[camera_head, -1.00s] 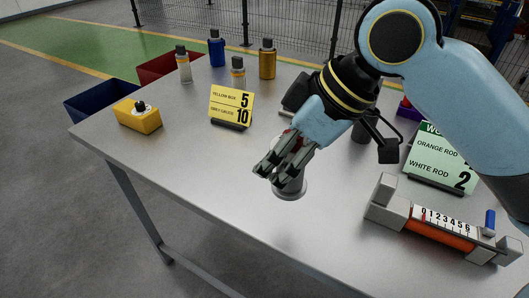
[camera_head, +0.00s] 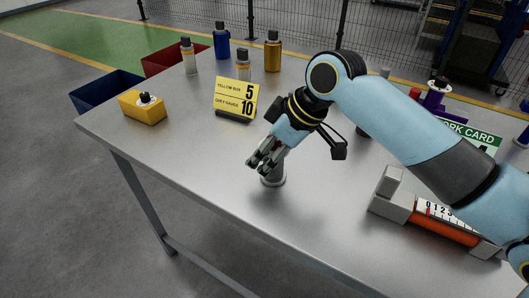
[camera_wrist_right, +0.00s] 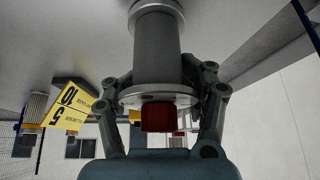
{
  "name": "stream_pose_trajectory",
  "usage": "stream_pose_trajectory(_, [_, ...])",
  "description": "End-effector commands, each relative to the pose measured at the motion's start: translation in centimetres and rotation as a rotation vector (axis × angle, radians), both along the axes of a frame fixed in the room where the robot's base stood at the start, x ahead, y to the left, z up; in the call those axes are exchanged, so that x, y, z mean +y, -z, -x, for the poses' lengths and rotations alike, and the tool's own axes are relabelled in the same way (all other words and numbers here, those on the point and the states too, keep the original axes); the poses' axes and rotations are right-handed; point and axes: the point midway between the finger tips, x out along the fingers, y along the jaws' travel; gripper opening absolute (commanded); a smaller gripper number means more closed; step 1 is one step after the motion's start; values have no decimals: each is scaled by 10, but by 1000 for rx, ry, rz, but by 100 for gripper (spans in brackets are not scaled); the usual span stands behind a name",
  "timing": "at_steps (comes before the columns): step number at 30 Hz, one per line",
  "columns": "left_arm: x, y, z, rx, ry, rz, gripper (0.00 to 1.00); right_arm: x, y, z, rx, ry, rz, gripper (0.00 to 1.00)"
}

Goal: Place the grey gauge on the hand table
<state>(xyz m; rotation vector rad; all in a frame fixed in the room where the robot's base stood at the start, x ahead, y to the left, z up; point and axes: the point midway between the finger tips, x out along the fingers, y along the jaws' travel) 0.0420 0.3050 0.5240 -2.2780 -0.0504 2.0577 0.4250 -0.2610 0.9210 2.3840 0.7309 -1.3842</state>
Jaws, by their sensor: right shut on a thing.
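The grey gauge (camera_head: 274,178) is a short grey cylinder with a wider round foot. In the wrist view the gauge (camera_wrist_right: 157,45) also has a pale flange and a red end close to my palm. My right gripper (camera_head: 262,163) is shut on the gauge, with a finger on each side near the flange. The gauge looks upright over the front middle of the grey metal table (camera_head: 210,155). I cannot tell for sure whether its foot touches the top. My fingers hide its upper part in the head view. My left gripper is not in view.
A yellow sign (camera_head: 236,97) and a yellow box (camera_head: 143,107) stand to the left. Several bottles (camera_head: 222,41) are at the back. A measuring fixture (camera_head: 395,203) with an orange rod lies at right, partly behind my arm. The front left tabletop is clear.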

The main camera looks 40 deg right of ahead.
Motion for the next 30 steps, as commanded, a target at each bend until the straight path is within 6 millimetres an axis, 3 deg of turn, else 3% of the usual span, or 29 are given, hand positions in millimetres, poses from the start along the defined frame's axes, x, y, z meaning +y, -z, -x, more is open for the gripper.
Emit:
stream_pose_trajectory(5, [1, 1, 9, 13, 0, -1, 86, 0, 1, 0, -1, 0, -1, 0])
stream_pose_trajectory(6, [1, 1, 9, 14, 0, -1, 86, 0, 2, 0, 1, 0, 1, 49])
stream_pose_trajectory(14, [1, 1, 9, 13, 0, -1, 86, 0, 1, 0, 0, 0, 0, 83])
stream_pose_trajectory(23, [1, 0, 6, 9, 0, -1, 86, 0, 0, 0, 0, 0, 0, 83])
stream_pose_trajectory(30, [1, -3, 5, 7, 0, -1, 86, -11, -29, 13, -3, -3, 6, 83])
